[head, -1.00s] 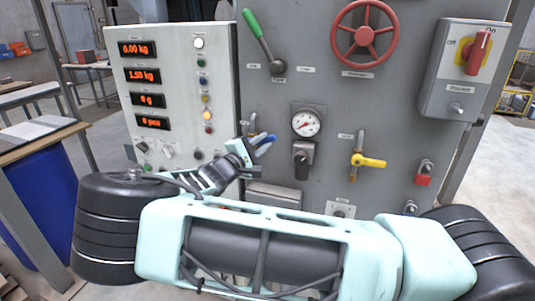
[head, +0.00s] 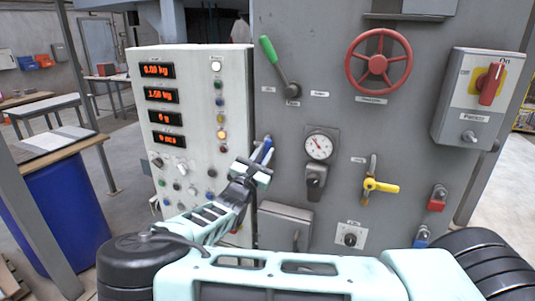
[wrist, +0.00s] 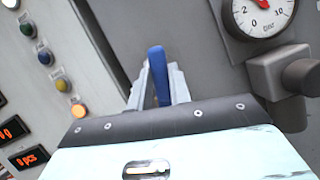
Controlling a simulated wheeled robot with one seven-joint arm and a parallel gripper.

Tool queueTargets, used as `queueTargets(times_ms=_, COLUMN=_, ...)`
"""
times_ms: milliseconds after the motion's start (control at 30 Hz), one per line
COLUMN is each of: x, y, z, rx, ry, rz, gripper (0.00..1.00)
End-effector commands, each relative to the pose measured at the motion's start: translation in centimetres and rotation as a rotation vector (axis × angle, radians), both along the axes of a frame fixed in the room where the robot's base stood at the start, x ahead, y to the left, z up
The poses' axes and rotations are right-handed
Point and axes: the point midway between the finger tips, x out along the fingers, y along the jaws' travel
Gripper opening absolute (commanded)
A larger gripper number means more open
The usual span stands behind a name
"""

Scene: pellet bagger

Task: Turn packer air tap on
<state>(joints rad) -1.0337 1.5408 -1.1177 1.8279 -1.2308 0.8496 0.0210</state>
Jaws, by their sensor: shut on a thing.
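A blue lever handle (head: 264,150) sits on the grey machine panel, left of the pressure gauge, and stands steeply in the head view. My gripper (head: 259,163) is at this handle. In the wrist view the blue handle (wrist: 158,72) lies between the two grey fingers (wrist: 159,88), which are shut on it. The tap body and the label behind it are mostly hidden by my gripper. A second tap with a yellow handle (head: 381,186) is further right, its handle lying nearly level.
The pressure gauge (head: 319,146) and a black knob (head: 315,182) are close to the right of my gripper. A display panel (head: 190,120) with lamps and knobs stands on the left. A red handwheel (head: 379,61), green lever (head: 277,63) and red rotary switch (head: 490,84) are higher up.

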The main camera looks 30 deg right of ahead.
Motion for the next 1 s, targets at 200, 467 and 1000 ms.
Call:
queueTargets(times_ms=200, x=0.56, y=0.49, z=0.19, rx=-0.085, ry=0.112, rz=0.001, gripper=0.00)
queueTargets(times_ms=467, x=0.94, y=0.81, z=0.14, rx=-0.143, ry=0.186, rz=0.002, gripper=0.00)
queueTargets(times_ms=1000, x=1.07, y=0.91, z=0.01, rx=-0.158, ry=0.209, rz=0.003, gripper=0.00)
